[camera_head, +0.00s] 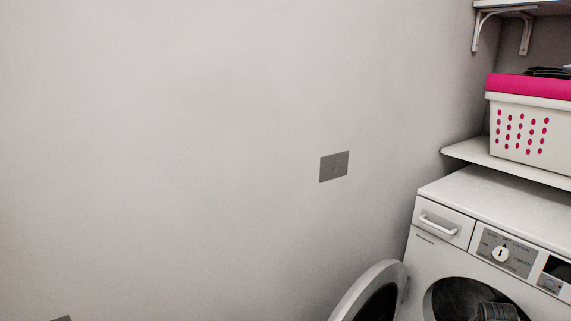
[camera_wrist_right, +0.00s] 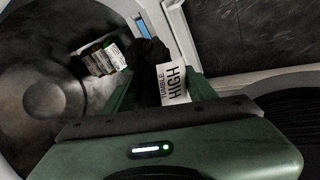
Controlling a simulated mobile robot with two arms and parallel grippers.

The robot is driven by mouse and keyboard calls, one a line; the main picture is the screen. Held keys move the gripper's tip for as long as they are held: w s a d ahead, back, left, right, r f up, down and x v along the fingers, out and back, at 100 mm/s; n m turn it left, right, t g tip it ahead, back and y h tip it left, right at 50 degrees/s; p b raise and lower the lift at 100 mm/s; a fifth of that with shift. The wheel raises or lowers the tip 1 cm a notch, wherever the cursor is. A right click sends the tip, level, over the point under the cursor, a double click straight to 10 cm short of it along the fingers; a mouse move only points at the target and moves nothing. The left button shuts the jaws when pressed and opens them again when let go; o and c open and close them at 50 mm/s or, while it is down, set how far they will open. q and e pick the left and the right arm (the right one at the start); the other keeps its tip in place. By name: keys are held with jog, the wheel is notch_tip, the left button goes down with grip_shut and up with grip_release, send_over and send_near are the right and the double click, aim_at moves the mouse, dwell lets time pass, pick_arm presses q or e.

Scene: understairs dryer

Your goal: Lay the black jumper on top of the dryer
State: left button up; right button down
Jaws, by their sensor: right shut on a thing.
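The dryer (camera_head: 490,215) stands at the lower right of the head view with its round door (camera_head: 372,295) swung open to the left. Its flat white top (camera_head: 495,195) is bare where it shows. In the wrist view my right gripper (camera_wrist_right: 160,78) is at the drum opening, shut on black cloth, the black jumper (camera_wrist_right: 148,54). Much of the jumper is hidden by the gripper and dark shadow. My left gripper is in neither view.
A striped item (camera_wrist_right: 103,59) lies in the drum (camera_wrist_right: 45,100). Above the dryer, a shelf (camera_head: 470,152) holds a white basket (camera_head: 515,150) with a pink rim (camera_head: 525,86) and dark cloth (camera_head: 547,72) on top. A higher shelf (camera_head: 510,4) sits on brackets.

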jog(key=s+a+f+m+g+h, duration=0.2)
jog(key=s+a+f+m+g, duration=0.1)
jog(key=s+a+f+m, duration=0.35)
jog(key=s+a+m+g, duration=0.2)
jog(key=s+a+m, duration=0.25)
jog(key=a, duration=0.35)
jog(key=s+a+m+g, duration=0.2)
jog(key=s+a+m, duration=0.1)
jog(key=a+m, duration=0.4)
jog(key=s+a+r+m+g+y, duration=0.2)
jog(key=s+a+r+m+y, duration=0.15)
jog(key=a+r+m, duration=0.45)
jog(key=w+a+r+n+t+h, duration=0.2)
jog(key=w+a+r+n, duration=0.15)
jog(key=r+n, duration=0.4)
jog(key=w+a+r+n+t+h, duration=0.15)
jog(key=w+r+n, duration=0.3)
jog(key=r, duration=0.55)
jog(key=s+r+n+t, duration=0.4)
jog(key=s+r+n, duration=0.3)
jog(key=s+n, duration=0.1)
jog(key=shift+a+r+n+y, duration=0.2)
jog(key=shift+r+n+y, duration=0.2)
jog(key=shift+n, duration=0.3)
